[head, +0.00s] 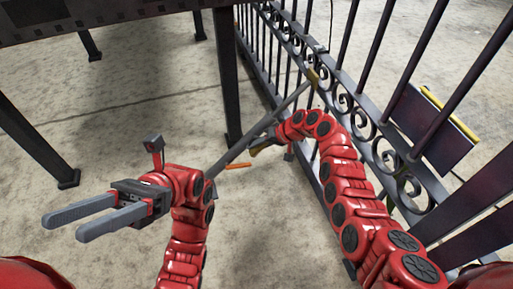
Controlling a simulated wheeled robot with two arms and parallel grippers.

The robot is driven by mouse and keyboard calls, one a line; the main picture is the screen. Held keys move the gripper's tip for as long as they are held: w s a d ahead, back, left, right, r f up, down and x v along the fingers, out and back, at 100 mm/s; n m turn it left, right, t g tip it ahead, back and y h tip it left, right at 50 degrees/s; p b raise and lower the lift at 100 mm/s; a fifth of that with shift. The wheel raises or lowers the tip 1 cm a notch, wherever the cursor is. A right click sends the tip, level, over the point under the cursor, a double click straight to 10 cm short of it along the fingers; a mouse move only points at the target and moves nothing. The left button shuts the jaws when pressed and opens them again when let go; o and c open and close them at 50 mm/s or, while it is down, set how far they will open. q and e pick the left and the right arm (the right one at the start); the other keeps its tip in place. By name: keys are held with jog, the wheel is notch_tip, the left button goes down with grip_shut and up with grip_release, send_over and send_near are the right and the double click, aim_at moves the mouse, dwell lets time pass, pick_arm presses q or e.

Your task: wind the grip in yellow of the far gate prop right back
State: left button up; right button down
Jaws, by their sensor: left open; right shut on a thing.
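The gate prop, a long grey bar (245,138), slants from the scroll gate (350,108) down to the left, near the floor. A small yellow-brown piece (313,77) sits at its upper end by the gate. My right gripper (270,141) is at the bar's middle, shut on a dull yellow grip (260,148); my arm partly hides its fingers. A small orange piece (238,166) shows just below and left of it. My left gripper (97,215) is open and empty, pointing left, well apart from the prop.
A dark table (110,13) with black legs stands at the upper left, one leg (228,75) close to the bar. A dark panel with a yellow edge (450,112) is beyond the gate at right. The concrete floor at left centre is clear.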

pick_arm(q)
jog(key=shift+s+a+r+m+t+y, duration=0.1)
jog(key=shift+s+a+m+t+y, duration=0.3)
jog(key=shift+s+t, duration=0.3)
jog(key=shift+w, duration=0.1)
pick_arm(e)
jog(key=c, duration=0.7)
grip_release()
